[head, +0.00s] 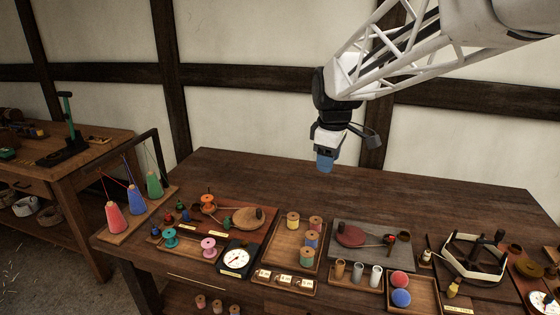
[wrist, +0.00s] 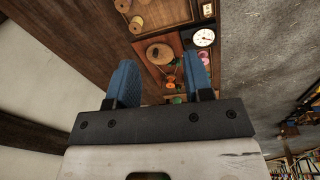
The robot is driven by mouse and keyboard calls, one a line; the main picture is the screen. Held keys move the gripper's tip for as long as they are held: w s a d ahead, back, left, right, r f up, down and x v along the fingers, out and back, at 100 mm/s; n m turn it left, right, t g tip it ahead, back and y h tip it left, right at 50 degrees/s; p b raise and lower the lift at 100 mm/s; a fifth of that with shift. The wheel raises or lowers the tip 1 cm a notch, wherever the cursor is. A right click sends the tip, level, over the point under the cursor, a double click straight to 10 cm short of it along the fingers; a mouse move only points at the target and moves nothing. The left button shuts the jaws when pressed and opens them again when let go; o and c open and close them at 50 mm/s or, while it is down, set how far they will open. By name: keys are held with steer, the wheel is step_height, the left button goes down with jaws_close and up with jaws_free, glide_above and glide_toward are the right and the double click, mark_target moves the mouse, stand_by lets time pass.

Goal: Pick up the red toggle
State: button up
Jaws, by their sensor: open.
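Several small coloured toggle-like pieces stand at the left of the table in the head view. A small red one (head: 180,205) is among them, close to blue and green ones; it is too small to make out its shape. My gripper (head: 325,162) hangs above the back middle of the table, well above and to the right of these pieces. Its blue fingers are apart and empty in the wrist view (wrist: 160,82). The red toggle cannot be made out with certainty in the wrist view.
A rack with red, blue and green cones (head: 153,186) stands left of the small pieces. An orange spool (head: 208,203), teal spool (head: 169,238), pink spool (head: 208,246) and dial (head: 236,259) crowd nearby. The table's back strip (head: 240,172) is clear.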

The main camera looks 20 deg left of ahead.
steer(key=w+a+f+n, duration=0.2)
steer(key=w+a+n, duration=0.1)
steer(key=a, duration=0.4)
steer(key=w+a+f+n, duration=0.1)
steer(key=w+a+n, duration=0.1)
steer(key=w+a, duration=0.35)
steer(key=n+g, duration=0.1)
steer(key=n, duration=1.4)
glide_above(167, 214)
step_height(167, 214, down, 22)
steer(key=shift+w+r, duration=0.15)
steer(key=shift+r, duration=0.1)
steer(key=shift+a, duration=0.1)
steer(key=shift+f, duration=0.2)
steer(key=shift+f, duration=5.3)
